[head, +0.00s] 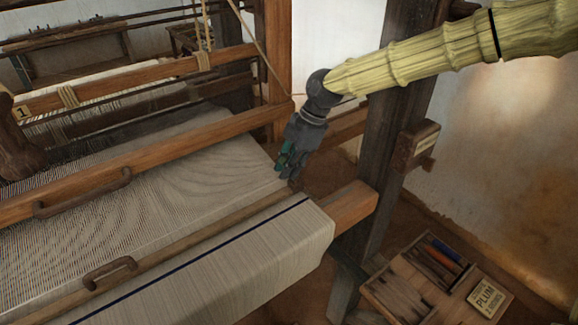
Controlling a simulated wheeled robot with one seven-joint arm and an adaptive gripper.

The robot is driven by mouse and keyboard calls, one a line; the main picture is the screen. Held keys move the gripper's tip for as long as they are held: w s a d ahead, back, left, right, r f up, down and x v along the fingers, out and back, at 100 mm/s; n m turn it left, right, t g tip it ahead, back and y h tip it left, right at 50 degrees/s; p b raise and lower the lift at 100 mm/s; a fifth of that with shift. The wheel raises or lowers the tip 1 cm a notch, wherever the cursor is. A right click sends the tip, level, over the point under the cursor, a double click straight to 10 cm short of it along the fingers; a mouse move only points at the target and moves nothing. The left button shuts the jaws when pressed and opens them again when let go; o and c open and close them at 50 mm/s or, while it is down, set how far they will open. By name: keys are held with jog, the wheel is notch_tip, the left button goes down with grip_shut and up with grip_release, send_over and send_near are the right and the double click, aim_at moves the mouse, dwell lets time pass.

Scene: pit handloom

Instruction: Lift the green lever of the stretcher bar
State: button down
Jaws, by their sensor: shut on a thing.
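The stretcher bar (190,228) seems to be the narrow wooden bar lying across the pale woven cloth (240,255). A small dark green piece (284,154), which looks like the green lever, shows at the cloth's right edge, near the bar's far right end. My gripper (289,168) points down there and is shut on the green lever. The dark fingers cover much of it, so its exact angle and where it joins the bar cannot be made out.
A wooden beam (150,160) with a curved handle (82,195) spans the warp behind. A dark upright post (385,150) stands close to the right of my gripper. A wooden tray (400,295) and a "PLUM" sign (489,298) are at the lower right.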

jog(key=shift+s+a+r+t+h+b, duration=0.1)
jog(key=shift+s+a+t+h+b, duration=0.1)
jog(key=shift+a+t+h+b, duration=0.25)
jog(key=shift+d, duration=0.1)
jog(key=c, duration=1.5)
grip_release()
jog(key=shift+o, duration=0.7)
jog(key=shift+s+r, duration=0.1)
jog(key=shift+s, duration=0.1)
jog(key=shift+w, duration=0.2)
jog(key=v, duration=1.1)
jog(key=shift+r, duration=0.4)
